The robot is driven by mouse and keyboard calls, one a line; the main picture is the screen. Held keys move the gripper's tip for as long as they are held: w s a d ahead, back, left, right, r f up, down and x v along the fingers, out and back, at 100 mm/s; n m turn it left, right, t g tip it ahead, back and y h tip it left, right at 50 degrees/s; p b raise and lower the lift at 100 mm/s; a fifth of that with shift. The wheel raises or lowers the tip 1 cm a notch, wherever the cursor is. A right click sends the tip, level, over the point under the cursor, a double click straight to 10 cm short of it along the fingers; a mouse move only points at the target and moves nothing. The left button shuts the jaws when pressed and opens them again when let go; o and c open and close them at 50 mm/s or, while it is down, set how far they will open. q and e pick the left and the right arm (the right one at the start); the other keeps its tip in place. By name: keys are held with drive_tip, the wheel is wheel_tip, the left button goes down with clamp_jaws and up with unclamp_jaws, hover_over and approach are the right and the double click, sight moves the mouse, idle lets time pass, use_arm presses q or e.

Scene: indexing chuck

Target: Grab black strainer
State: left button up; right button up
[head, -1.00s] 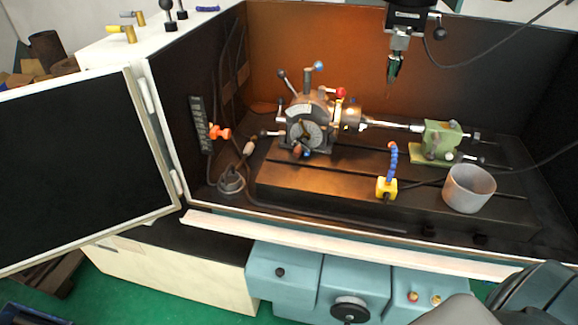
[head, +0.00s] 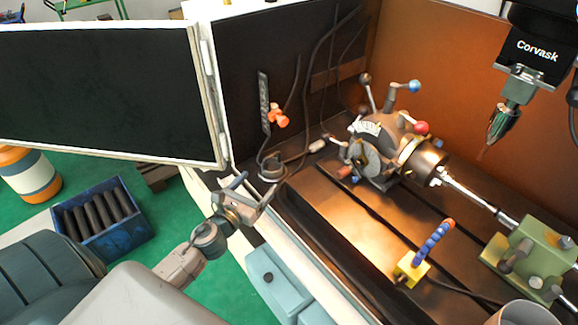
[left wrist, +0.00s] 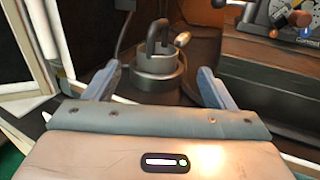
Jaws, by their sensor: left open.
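A dark, round, squat piece with hooked parts on top, which I take to be the black strainer (head: 272,168), sits in the machine's left corner, beside the black wall. In the left wrist view this piece (left wrist: 150,78) stands upright, straight ahead between my finger tips. My left gripper (head: 256,184) is at the machine's front edge, just short of the piece. Its two blue-grey fingers are apart with nothing between them, and they also show in the left wrist view (left wrist: 158,72). My right gripper is not in view.
The indexing chuck (head: 385,150) and the dark slotted table (head: 325,195) lie to the right. Black cables (head: 306,90) hang behind the piece. The open door (head: 110,90) stands at left. An orange valve (head: 279,117) is on the wall. A blue crate (head: 103,222) is on the floor.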

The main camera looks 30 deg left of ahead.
sight(267, 172)
use_arm(q)
drive_tip(key=w+p, duration=0.1)
drive_tip(key=w, duration=0.2)
drive_tip(key=shift+w+a+r, duration=0.1)
drive_tip(key=shift+w, duration=0.15)
drive_tip(key=shift+w+p, duration=0.4)
drive_tip(key=shift+w, duration=0.1)
drive_tip(key=w+p, duration=0.1)
drive_tip(key=w, duration=0.3)
drive_tip(key=shift+w, duration=0.15)
drive_tip(key=shift+w+f, duration=0.1)
drive_tip(key=shift+f, duration=0.1)
drive_tip(key=c, duration=1)
drive_tip(key=shift+c, duration=0.4)
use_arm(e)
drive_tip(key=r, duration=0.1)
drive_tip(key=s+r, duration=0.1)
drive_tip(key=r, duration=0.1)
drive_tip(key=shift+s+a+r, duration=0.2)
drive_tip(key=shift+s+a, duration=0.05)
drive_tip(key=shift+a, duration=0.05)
use_arm(q)
drive_tip(key=shift+a+r+p, duration=0.1)
drive_tip(key=shift+p, duration=0.2)
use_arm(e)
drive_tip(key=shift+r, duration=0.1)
